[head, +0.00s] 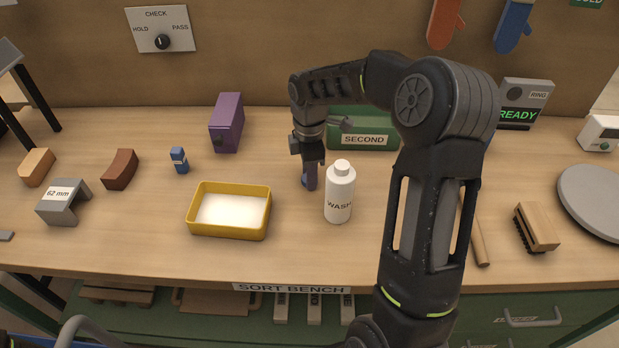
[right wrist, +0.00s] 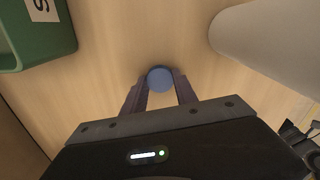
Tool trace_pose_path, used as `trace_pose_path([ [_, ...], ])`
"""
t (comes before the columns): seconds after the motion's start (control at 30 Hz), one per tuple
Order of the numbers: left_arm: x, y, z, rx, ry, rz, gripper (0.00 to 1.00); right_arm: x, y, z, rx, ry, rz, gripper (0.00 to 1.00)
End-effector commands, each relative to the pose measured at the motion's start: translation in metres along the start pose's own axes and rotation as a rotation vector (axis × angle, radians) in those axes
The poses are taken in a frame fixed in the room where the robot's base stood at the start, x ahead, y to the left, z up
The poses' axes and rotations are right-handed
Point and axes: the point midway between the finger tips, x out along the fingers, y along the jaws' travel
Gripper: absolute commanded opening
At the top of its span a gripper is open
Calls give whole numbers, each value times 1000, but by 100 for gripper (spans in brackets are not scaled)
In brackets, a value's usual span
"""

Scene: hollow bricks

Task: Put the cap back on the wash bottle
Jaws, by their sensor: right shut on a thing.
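The white wash bottle (head: 339,196), labelled WASH, stands upright on the bench with a bare white neck on top. In the right wrist view its pale side (right wrist: 275,45) fills the upper right. My right gripper (head: 310,176) points down just left of the bottle, low over the bench and apart from it. In the right wrist view, the gripper (right wrist: 160,88) is shut on a round blue cap (right wrist: 160,78), held between the fingertips. In the head view the cap is mostly hidden by the fingers. My left gripper is not in view.
A yellow tray (head: 228,235) with white contents lies left of the bottle. A green SECOND bin (head: 375,128) stands behind the gripper. A brush (head: 537,228) lies right.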

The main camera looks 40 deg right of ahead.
Motion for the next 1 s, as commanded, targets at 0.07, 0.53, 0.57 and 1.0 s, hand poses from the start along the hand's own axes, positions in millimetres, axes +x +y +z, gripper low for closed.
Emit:
trace_pose_path([
  [0.07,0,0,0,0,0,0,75,0,0,0,0,0,0,0],
  [0.53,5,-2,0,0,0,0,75,-51,1,0,0,1,5,0],
  [0.57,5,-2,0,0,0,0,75,-57,1,0,0,1,5,0],
  [1.0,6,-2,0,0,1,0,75,-101,0,0,0,0,1,0],
])
